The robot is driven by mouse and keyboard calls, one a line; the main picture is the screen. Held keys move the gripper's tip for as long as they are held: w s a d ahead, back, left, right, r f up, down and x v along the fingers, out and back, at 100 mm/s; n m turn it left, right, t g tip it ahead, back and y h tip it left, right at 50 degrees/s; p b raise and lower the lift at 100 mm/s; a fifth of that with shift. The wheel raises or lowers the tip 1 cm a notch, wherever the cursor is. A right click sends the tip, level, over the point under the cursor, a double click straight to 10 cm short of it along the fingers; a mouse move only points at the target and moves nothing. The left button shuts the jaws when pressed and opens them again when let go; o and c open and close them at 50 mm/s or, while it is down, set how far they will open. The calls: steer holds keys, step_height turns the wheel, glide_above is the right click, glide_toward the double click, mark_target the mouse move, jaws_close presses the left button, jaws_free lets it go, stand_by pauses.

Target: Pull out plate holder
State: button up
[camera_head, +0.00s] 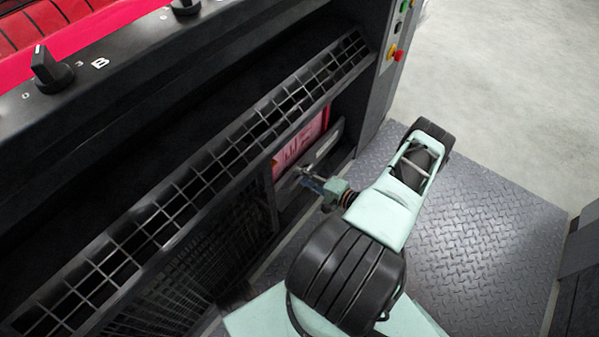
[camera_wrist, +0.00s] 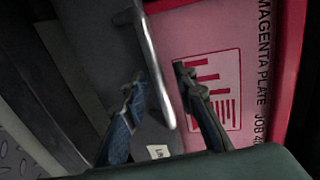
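The plate holder (camera_head: 318,150) is a dark grey panel low in the machine's front opening; its face (camera_wrist: 95,35) also shows in the wrist view. A silver bar handle (camera_wrist: 155,65) stands out from this face. A pink plate (camera_head: 300,138) with red edging sits beside the panel; in the wrist view the plate (camera_wrist: 205,45) reads "MAGENTA PLATE". My gripper (camera_head: 303,177) is in front of the holder. In the wrist view my gripper (camera_wrist: 158,82) is open, with its fingers on either side of the handle and gaps visible between them. The handle's mounting is partly hidden.
A black grating (camera_head: 215,158) runs along the machine above the opening. Control knobs (camera_head: 50,72) are at the upper left, and buttons (camera_head: 397,54) are on the right post. The diamond-plate floor (camera_head: 480,220) to the right is clear.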

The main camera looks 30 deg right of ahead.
jaws_close()
stand_by(0.4)
